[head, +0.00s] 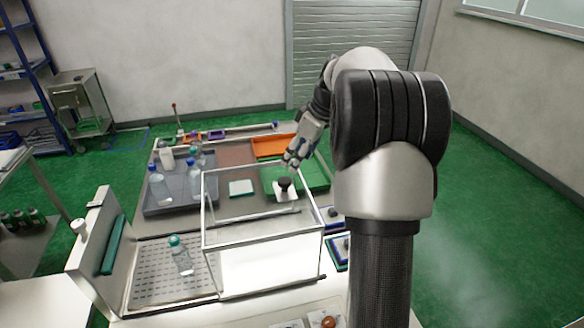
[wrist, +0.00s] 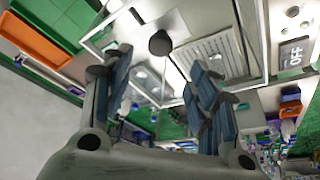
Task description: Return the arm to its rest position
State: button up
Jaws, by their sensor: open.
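My arm (head: 385,180) rises at the right of the head view and bends over toward the bench. My gripper (head: 291,160) hangs above the back right part of the bench, over the green area and close to a black knob on a white base (head: 286,194). In the wrist view my gripper (wrist: 160,90) has its blue-padded fingers spread wide with nothing between them. The black knob (wrist: 160,43) shows beyond the fingers, apart from them.
A clear-walled box (head: 262,240) stands in front of my gripper. A grey tray (head: 180,207) holds several bottles at left. A bottle (head: 180,256) is on the perforated plate (head: 150,287). An orange tray (head: 272,147) lies at the back. Open floor (head: 510,230) is at right.

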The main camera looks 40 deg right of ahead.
jog(key=shift+v, duration=1)
jog(key=s+a+r+m, duration=0.1)
jog(key=s+a+r, duration=0.1)
jog(key=s+a, duration=0.35)
jog(key=s+a+r+h, duration=0.1)
jog(key=s+a+r, duration=0.1)
jog(key=a, duration=0.6)
jog(key=s+a+r+m, duration=0.1)
jog(key=s+a, duration=0.3)
jog(key=a, duration=0.3)
jog(key=s+a+f+m, duration=0.1)
jog(key=s+a+f, duration=0.1)
jog(key=s, duration=0.3)
jog(key=s+a+f+b, duration=0.1)
jog(key=s+a+f, duration=0.1)
jog(key=s+a, duration=0.2)
jog(key=s+a+f+m, duration=0.1)
jog(key=s+a+f, duration=0.1)
jog(key=s, duration=0.5)
jog(key=shift+s+a+f+m+h, duration=0.15)
jog(key=shift+s+a+m+h, duration=0.15)
jog(key=shift+a+h, duration=0.15)
